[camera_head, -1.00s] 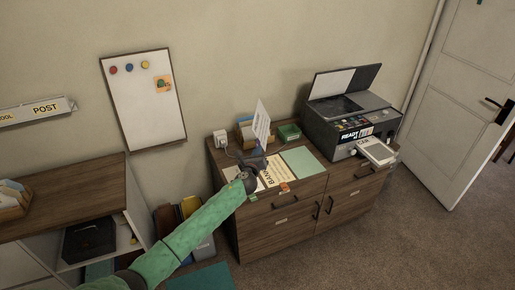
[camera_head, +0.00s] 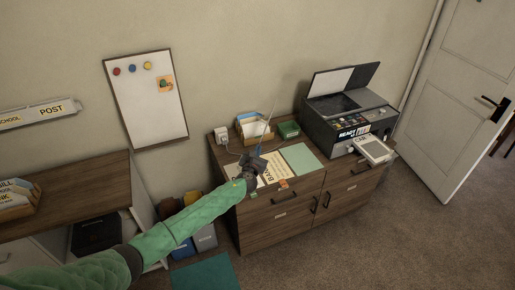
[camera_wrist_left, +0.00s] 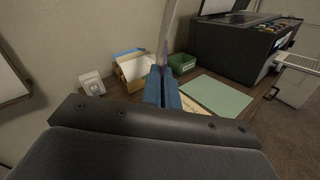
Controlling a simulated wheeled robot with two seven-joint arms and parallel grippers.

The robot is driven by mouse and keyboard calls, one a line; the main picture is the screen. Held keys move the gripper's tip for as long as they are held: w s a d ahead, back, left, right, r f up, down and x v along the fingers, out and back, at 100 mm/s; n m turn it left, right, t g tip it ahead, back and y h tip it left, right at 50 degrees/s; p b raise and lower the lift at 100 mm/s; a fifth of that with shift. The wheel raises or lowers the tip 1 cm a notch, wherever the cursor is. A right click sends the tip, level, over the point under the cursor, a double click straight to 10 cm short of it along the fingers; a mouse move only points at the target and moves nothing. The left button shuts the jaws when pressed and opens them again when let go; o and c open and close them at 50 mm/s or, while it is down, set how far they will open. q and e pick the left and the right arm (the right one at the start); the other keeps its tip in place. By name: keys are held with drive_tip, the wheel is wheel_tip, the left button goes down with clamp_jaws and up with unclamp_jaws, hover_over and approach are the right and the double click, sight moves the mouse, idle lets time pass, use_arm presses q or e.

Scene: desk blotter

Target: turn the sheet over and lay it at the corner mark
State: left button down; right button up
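My left gripper (camera_head: 258,154) is over the front left part of the cabinet top, shut on a thin white sheet (camera_head: 268,124). The sheet stands up from the fingers and is seen nearly edge-on, so its printed face is hidden. In the left wrist view the blue fingers (camera_wrist_left: 163,88) pinch the sheet (camera_wrist_left: 171,28), which rises above them. A pale green blotter (camera_head: 302,159) lies flat to the right of the gripper. I cannot make out a corner mark for certain. My right gripper is not in view.
A cream lettered paper (camera_head: 274,171) lies beside the blotter, with a small orange item (camera_head: 283,184) in front. An envelope holder (camera_head: 250,127) and green box (camera_head: 288,130) stand behind. A dark printer (camera_head: 350,118) fills the right side. The blotter's surface looks clear.

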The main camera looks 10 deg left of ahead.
use_arm(q)
drive_tip(key=m+p, duration=0.4)
drive_tip(key=m, duration=1)
drive_tip(key=shift+m, duration=0.3)
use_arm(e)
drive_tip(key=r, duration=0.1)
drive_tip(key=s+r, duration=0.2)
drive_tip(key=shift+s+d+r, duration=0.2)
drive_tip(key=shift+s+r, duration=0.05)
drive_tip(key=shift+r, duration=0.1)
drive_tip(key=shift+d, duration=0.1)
